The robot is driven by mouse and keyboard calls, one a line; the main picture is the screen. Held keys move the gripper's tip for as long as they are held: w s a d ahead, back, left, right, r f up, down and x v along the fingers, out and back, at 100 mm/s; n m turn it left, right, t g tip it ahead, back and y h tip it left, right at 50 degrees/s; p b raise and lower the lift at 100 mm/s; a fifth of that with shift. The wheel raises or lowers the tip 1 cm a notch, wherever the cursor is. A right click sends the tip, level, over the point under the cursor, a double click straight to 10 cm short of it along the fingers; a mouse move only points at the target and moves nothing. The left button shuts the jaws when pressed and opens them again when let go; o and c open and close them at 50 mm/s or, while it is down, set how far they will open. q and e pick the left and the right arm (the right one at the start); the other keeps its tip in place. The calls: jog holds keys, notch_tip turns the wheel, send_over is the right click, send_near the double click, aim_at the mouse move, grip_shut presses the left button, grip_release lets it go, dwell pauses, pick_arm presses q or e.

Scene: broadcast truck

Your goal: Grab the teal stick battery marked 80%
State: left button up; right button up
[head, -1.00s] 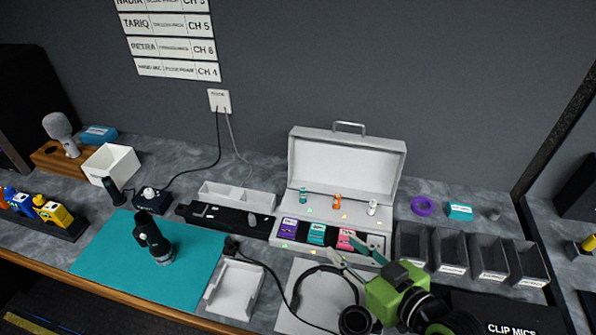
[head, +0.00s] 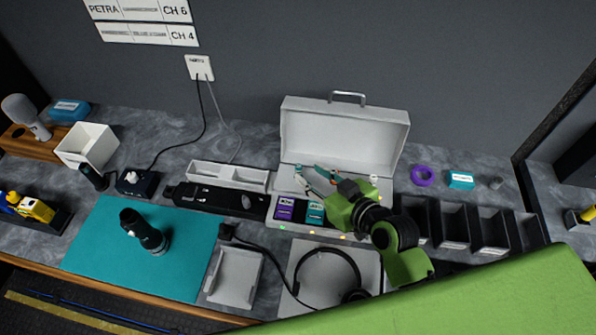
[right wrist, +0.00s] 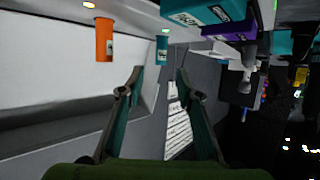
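A small teal stick battery (head: 298,168) stands in the open grey case at the back of the desk. In the right wrist view the teal stick (right wrist: 161,48) shows just beyond the gap between my fingertips, with an orange stick (right wrist: 104,38) to its left. The percentage marking is too small to read. My right gripper (head: 306,175) is open and empty over the case, its fingers pointing at the teal stick; the open fingers also show in the right wrist view (right wrist: 159,80). It hides the orange stick in the head view. My left gripper is not in view.
The case's raised lid (head: 345,130) stands behind the sticks. A purple pack (head: 284,208) and a teal pack (head: 315,211) lie in its front row. Dark bins (head: 453,222) stand to the right, headphones (head: 325,252) in front. A teal mat (head: 100,235) lies left.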

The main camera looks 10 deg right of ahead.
aim_at(300, 168)
jog(key=shift+w+a, duration=0.15)
jog(key=shift+w, duration=0.05)
jog(key=shift+p+x, duration=0.95)
jog(key=shift+x, duration=1.4)
jog(key=shift+f, duration=0.1)
jog(key=shift+s, duration=0.1)
grip_shut()
